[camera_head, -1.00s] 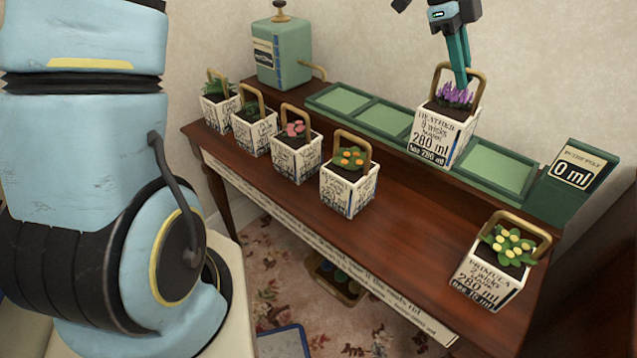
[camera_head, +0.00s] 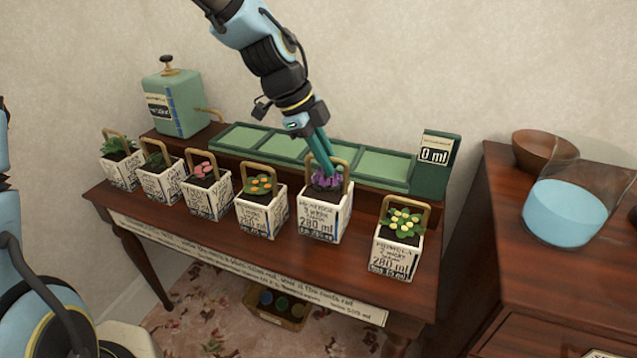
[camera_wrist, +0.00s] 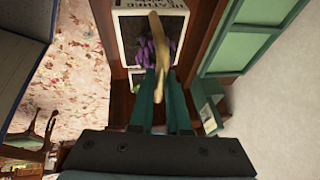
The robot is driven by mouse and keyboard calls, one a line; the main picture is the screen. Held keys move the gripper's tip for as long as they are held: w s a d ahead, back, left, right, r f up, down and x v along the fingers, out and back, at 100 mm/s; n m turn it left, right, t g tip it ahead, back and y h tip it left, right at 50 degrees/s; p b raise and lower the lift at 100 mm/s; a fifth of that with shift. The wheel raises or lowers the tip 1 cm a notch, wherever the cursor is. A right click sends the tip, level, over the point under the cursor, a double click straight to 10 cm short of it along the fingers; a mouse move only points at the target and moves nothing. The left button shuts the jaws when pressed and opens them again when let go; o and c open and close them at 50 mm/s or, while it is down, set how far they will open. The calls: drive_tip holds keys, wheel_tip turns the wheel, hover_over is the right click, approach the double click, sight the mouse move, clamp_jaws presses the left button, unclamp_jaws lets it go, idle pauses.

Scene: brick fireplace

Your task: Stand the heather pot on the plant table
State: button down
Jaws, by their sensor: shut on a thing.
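The heather pot (camera_head: 325,218) is a white, square, lettered pot with purple flowers and a tan hoop handle. It hangs upright from my gripper (camera_head: 324,165), which is shut on its handle. It is at or just above the brown plant table (camera_head: 230,262), in the gap between the orange-flowered pot (camera_head: 261,211) and the yellow-flowered primula pot (camera_head: 398,246). I cannot tell whether its base touches the wood. In the wrist view, the heather pot (camera_wrist: 126,37) with its purple flowers lies beyond my teal fingers (camera_wrist: 163,85).
More pots, one pink-flowered (camera_head: 207,193), stand in the row to the left. Behind runs a raised green panelled tray (camera_head: 284,147) with a "0 ml" display (camera_head: 433,155). A green tank (camera_head: 178,105) stands at back left.

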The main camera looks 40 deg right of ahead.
sight(331, 189)
drive_tip(key=shift+f, duration=2.9)
drive_tip(key=c, duration=0.9)
unclamp_jaws()
drive_tip(key=v, duration=1.2)
